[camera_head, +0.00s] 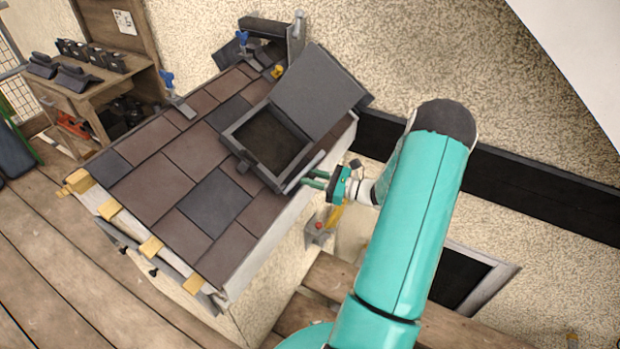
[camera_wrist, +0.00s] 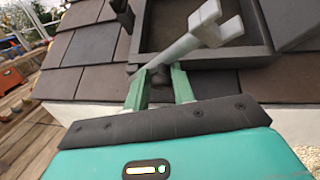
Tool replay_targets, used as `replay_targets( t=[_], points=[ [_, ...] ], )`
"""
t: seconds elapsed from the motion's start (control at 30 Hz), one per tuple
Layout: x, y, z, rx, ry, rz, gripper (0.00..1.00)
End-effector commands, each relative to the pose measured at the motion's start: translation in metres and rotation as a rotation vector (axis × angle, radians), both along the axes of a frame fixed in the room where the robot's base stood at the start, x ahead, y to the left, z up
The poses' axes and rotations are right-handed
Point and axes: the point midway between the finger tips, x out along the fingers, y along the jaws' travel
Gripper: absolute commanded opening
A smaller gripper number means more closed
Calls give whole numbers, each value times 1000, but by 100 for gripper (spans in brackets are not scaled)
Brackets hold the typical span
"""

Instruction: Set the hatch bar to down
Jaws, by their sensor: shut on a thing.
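The hatch bar (camera_head: 304,171) is a light grey rod at the front right edge of the dark roof hatch frame (camera_head: 237,130). In the wrist view the bar (camera_wrist: 185,45) slants up to the right over the frame's near edge and ends in a forked block. My gripper (camera_head: 308,179) is at the bar's lower part, with its green fingers shut on it. In the wrist view the gripper (camera_wrist: 160,85) closes around the bar's lower end; the exact contact is partly hidden. The hatch lid (camera_head: 318,93) stands open, tilted back.
Brown and grey tiles (camera_head: 160,187) cover the sloping roof around the hatch. Blue-handled clamps (camera_head: 168,80) stand along its far edge. A wooden shelf (camera_head: 85,85) with dark parts is at the back left. Plank flooring (camera_head: 60,260) lies at the front left.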

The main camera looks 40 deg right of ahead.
Motion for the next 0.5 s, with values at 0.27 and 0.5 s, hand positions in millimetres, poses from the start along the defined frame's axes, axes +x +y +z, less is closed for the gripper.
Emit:
replay_targets(
  t=[0.27, 0.5],
  points=[
    [8, -13, -13, 158, 50, 97, 0],
    [16, -16, -23, 291, 93, 192, 0]
  ],
)
